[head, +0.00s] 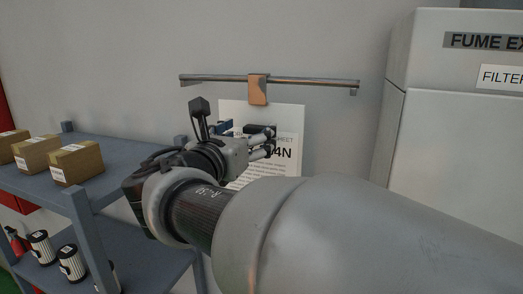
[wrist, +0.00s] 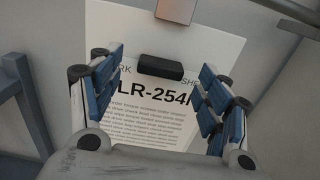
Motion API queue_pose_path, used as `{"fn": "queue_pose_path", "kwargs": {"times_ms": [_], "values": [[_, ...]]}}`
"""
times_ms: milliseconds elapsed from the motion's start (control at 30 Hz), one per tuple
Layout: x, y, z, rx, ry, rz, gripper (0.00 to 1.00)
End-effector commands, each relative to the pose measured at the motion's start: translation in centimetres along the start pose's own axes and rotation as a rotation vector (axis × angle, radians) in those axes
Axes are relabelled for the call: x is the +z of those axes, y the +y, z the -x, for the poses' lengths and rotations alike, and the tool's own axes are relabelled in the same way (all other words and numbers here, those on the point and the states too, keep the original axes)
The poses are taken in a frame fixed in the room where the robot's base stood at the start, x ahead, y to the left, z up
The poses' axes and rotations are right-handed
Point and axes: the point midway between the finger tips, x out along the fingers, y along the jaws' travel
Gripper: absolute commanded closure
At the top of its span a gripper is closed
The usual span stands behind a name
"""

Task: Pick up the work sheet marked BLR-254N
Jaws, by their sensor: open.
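The work sheet (head: 286,120) hangs against the grey wall, below an orange-brown clip (head: 258,90) on a metal rail. My gripper (head: 252,141) is in front of the sheet and covers much of its left and middle part; only "4N" of the large marking shows in the head view. In the wrist view the sheet (wrist: 160,112) reads "LR-254" with the ends covered by the fingers. My gripper (wrist: 158,90) is open there, one blue-padded finger at each side of the sheet's text. A dark block (wrist: 160,66) shows between the fingers. I cannot tell whether the fingers touch the paper.
The metal rail (head: 310,82) runs along the wall above the sheet. A blue shelf (head: 110,150) with cardboard boxes (head: 77,164) stands at left, with black-and-white canisters (head: 71,262) lower down. A white fume extractor cabinet (head: 450,140) stands at right.

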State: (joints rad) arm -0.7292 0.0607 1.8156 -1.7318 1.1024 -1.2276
Motion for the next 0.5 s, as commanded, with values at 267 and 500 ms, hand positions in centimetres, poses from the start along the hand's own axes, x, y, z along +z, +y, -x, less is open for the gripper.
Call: {"fn": "queue_pose_path", "kwargs": {"times_ms": [267,500], "values": [[0.1,-0.2,-3.0,-0.001,0.0,0.0,0.3],[0.0,-0.1,-3.0,0.0,0.001,-0.001,0.32]]}}
